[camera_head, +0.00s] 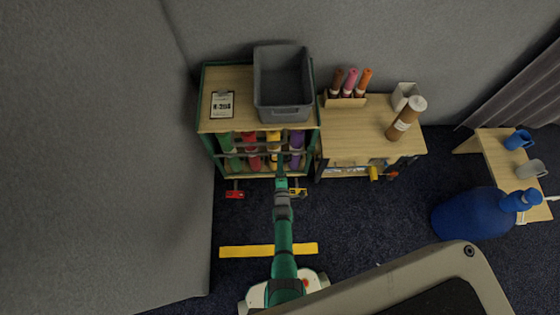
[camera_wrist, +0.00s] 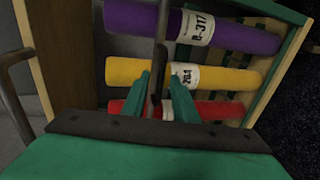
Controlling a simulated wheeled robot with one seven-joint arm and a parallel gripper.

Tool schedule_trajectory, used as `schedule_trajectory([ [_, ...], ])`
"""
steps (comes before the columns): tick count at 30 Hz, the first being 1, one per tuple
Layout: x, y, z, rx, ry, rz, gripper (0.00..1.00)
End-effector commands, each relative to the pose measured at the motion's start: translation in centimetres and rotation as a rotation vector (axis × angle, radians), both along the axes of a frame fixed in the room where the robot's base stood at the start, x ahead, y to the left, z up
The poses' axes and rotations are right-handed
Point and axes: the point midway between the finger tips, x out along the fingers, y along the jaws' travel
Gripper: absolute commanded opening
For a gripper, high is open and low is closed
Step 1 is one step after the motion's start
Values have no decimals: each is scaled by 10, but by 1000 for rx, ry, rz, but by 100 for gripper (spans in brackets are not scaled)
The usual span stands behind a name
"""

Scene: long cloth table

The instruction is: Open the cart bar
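The cart (camera_head: 259,176), with a wooden top and green frame, stands against the wall in the head view. Coloured rolls stand upright in it behind thin grey horizontal bars. My gripper (camera_head: 281,162) reaches the front of the cart near the yellow roll. In the wrist view a dark grey bar (camera_wrist: 161,30) runs down from the top, in front of the rolls, to between the two green fingers. My gripper (camera_wrist: 160,82) has its fingers apart, one on each side of the bar, with gaps visible. Purple (camera_wrist: 190,27), yellow (camera_wrist: 215,77) and red (camera_wrist: 215,110) rolls lie behind.
A grey bin (camera_head: 282,82) and a label card (camera_head: 222,104) sit on the cart top.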

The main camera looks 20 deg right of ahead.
Motion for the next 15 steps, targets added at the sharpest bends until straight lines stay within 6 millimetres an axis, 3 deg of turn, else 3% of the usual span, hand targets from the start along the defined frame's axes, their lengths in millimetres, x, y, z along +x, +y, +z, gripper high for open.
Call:
schedule_trajectory([
  [13,7,-2,-1,0,0,0,26],
  [15,7,-2,-1,0,0,0,12],
])
